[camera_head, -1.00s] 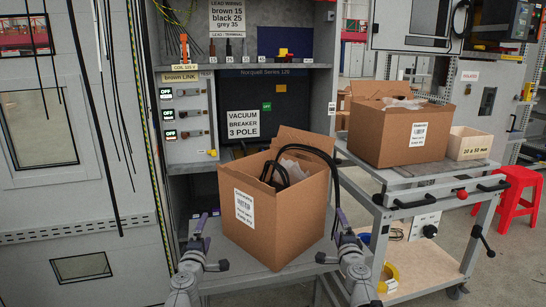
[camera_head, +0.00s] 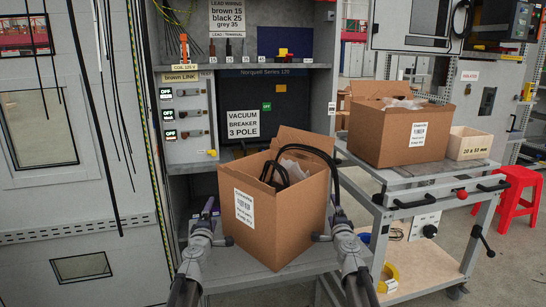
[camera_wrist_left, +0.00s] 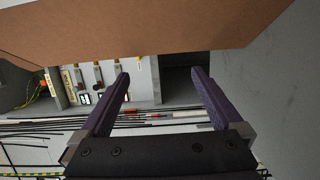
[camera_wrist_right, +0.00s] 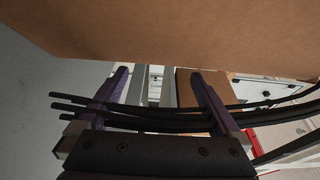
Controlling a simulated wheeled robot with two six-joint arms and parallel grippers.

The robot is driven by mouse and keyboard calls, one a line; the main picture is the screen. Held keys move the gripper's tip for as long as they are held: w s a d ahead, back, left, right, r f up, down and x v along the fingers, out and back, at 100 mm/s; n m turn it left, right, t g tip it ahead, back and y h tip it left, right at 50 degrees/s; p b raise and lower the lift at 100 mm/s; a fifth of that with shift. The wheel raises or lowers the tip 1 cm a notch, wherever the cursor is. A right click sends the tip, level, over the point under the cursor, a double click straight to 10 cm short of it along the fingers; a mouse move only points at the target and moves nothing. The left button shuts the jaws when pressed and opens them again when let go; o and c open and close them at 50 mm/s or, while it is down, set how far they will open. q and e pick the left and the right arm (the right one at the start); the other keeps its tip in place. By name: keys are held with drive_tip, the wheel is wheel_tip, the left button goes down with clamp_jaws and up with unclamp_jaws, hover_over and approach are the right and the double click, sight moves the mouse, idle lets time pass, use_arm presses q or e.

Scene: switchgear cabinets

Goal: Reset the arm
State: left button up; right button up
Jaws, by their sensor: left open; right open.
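My left gripper (camera_head: 219,222) is open beside the left side of an open cardboard box (camera_head: 280,225). My right gripper (camera_head: 327,221) is open beside the box's right side. Both pairs of purple fingers show apart and empty in the left wrist view (camera_wrist_left: 158,85) and the right wrist view (camera_wrist_right: 160,82). The box's brown wall fills the top of both wrist views. Whether any fingertip touches the box I cannot tell. The box stands on a grey shelf (camera_head: 225,278), with black cables (camera_head: 322,155) looping out of it.
A cabinet with a vacuum breaker panel (camera_head: 280,95) stands behind the box. To the right, a trolley (camera_head: 400,178) carries another cardboard box (camera_head: 385,135) and a small bin (camera_head: 468,143). A red stool (camera_head: 518,190) is at the far right. Grey cabinet doors (camera_head: 70,200) close off the left.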

use_arm(q)
drive_tip(key=shift+w+d, duration=0.3)
drive_tip(key=shift+w, duration=0.25)
drive_tip(key=shift+w+d, duration=0.3)
drive_tip(key=shift+w, duration=0.25)
